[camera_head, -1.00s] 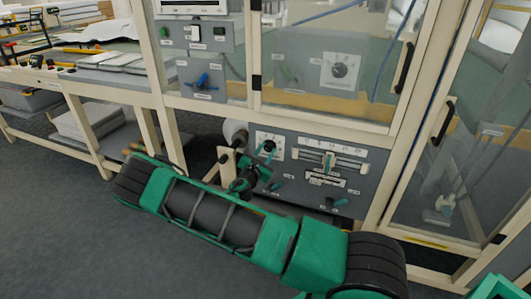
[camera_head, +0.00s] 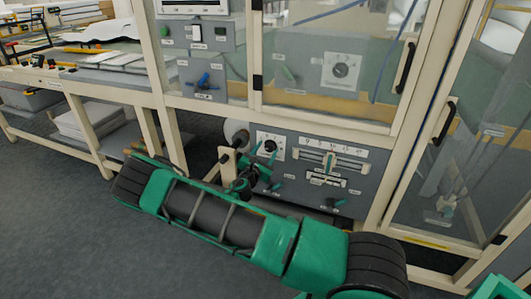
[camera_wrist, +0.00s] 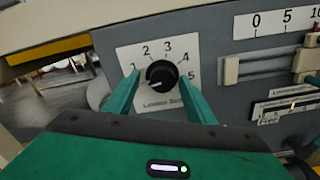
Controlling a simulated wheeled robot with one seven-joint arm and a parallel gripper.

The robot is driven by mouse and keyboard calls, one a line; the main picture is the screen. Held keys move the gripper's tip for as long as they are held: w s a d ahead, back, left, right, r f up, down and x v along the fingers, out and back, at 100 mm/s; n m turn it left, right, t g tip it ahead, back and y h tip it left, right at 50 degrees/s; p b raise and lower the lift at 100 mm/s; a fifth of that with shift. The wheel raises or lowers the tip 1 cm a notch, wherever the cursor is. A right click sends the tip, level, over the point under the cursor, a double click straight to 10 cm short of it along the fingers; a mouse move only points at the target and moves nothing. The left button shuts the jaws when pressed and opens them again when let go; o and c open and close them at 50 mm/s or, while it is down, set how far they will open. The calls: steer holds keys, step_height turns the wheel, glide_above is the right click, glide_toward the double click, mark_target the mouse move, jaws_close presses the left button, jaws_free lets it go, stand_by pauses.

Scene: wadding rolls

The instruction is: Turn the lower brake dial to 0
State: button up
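The lower brake dial is a black round knob (camera_wrist: 162,76) on a white plate with numbers; 1 to 5 show in the wrist view. Its white mark points to the lower left, below the 1. The place where 0 would be is hidden behind my left finger. In the head view the knob (camera_head: 270,146) shows between the fingertips of my gripper (camera_head: 264,151).
A slider with a number scale (camera_head: 333,148) is on the panel right of the dial. Another dial (camera_head: 340,70) is higher up, behind the clear door. A white roll (camera_head: 236,133) is just left of the panel. The floor at left is clear.

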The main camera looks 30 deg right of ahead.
steer(key=shift+s, duration=0.1)
steer(key=v, duration=1)
steer(key=shift+a, duration=0.3)
steer(key=shift+s, duration=0.15)
steer(key=s+d+r+m+g+y, duration=0.2)
steer(key=s+d+m+g, duration=0.4)
steer(key=s+m, duration=0.25)
steer(key=s+d+r+m+g+y, duration=0.25)
steer(key=s+d+m+g, duration=0.3)
steer(key=s+m, duration=0.3)
steer(key=s+a+r+m+y, duration=0.5)
steer(key=s+r, duration=0.2)
steer(key=s, duration=0.4)
steer(key=s+a+r+m+y, duration=0.5)
steer(key=s+r, duration=0.3)
steer(key=s, duration=0.4)
steer(key=shift+a+m, duration=0.25)
steer(key=shift+m, duration=0.35)
